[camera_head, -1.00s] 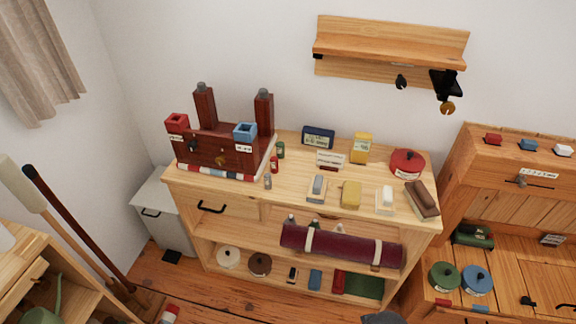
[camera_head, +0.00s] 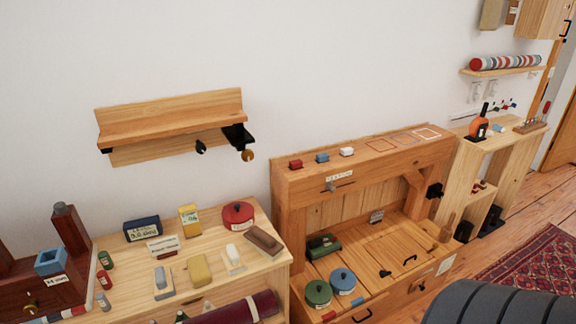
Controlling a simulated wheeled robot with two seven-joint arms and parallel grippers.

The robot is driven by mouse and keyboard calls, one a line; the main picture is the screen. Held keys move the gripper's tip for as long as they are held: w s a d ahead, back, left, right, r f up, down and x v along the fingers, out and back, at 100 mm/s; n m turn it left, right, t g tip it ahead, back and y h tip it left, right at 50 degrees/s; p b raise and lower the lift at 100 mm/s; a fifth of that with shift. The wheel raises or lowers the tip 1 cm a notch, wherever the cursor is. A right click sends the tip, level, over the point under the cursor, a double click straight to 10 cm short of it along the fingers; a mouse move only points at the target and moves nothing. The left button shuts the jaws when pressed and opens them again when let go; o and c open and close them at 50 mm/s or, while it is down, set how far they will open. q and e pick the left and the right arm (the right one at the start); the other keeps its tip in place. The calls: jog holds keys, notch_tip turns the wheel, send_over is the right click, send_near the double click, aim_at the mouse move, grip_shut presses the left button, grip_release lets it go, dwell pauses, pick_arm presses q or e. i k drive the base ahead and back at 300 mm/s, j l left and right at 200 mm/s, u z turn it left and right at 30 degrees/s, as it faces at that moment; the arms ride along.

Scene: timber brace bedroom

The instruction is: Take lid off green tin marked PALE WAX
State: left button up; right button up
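A round green tin (camera_head: 318,293) with a small knob on its lid sits at the front left of the wooden workbench. Its lid looks to be on, and I cannot read any marking on it. A similar round blue tin (camera_head: 343,281) stands close on its right. Neither of my grippers is in view. A dark grey rounded part at the bottom right looks like mine.
The workbench (camera_head: 290,190) has a raised shelf with small red, blue and white blocks. A dark green object (camera_head: 322,246) lies behind the tins. On the left is a cabinet with a red lidded tin (camera_head: 238,214). A patterned rug (camera_head: 535,250) lies at the right.

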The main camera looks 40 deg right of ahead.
aim_at(318, 292)
jog(key=z, duration=1.55)
jog(key=i+l+u, duration=0.2)
jog(key=l, duration=0.2)
jog(key=i+l+u, duration=0.25)
jog(key=l, duration=0.2)
jog(key=l+u, duration=0.2)
jog(key=l, duration=0.2)
jog(key=i+l+u, duration=0.25)
jog(key=l, duration=0.25)
jog(key=l+u, duration=0.2)
jog(key=l, duration=0.25)
jog(key=k, duration=0.05)
